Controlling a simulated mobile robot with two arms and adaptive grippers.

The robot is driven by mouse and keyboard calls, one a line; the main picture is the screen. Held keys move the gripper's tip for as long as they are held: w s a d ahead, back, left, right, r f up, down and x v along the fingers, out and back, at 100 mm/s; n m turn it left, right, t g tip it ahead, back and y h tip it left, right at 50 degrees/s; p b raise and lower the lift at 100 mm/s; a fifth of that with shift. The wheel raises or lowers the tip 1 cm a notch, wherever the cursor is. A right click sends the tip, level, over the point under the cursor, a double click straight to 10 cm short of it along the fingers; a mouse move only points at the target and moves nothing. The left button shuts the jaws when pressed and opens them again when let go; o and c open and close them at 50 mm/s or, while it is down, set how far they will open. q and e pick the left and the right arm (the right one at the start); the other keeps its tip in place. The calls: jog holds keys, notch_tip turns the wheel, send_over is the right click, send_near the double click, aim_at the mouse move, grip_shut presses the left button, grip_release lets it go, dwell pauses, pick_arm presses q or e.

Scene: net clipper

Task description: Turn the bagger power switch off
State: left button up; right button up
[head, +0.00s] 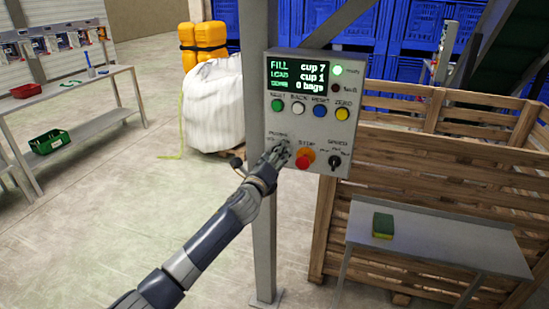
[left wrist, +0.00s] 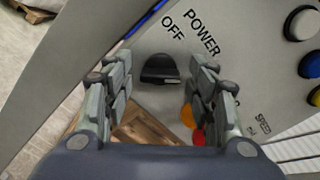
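The control panel (head: 311,112) is a grey box on a post, with a lit green display and several buttons. My left gripper (head: 277,156) is at the panel's lower left, over the power label, and hides the switch in the head view. In the left wrist view, the black power switch knob (left wrist: 160,70) lies between the two spread fingers of my left gripper (left wrist: 160,64), with a gap on each side. The words POWER and OFF are printed beside it. I cannot tell which setting the knob points to. My right gripper is not in view.
A red stop button (head: 303,161) and a black speed knob (head: 335,162) sit right of my left gripper. A wooden crate (head: 420,170) stands behind the panel. A small table (head: 430,240) holds a green and yellow sponge (head: 383,226). The floor at left is clear.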

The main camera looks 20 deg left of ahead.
pick_arm(q)
jog(key=c, duration=0.7)
jog(key=shift+n, duration=0.4)
jog(key=shift+n+p, duration=0.6)
jog(key=shift+n, duration=8)
jog(key=o, duration=1)
